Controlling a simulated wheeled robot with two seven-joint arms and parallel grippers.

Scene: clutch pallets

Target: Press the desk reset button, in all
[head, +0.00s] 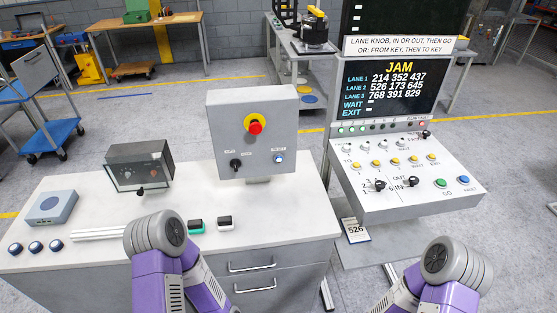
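A grey upright control box (254,135) stands on the white desk (290,215). It carries a red mushroom button on a yellow disc (255,126), a black knob (236,165) at lower left and a small blue-white button (279,158) at lower right. The label over that small button is too small to read surely. My two purple arms come in from the bottom, one left of centre over the desk's front, one at the right. Only their grey joints and links show; neither gripper is in view.
A sloped console (405,175) with knobs, a green GO button (440,183) and a blue button (464,180) stands right, under a screen (396,88) reading JAM. A dark meter box (140,166), a grey-blue box (52,207) and several round buttons sit on the desk's left.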

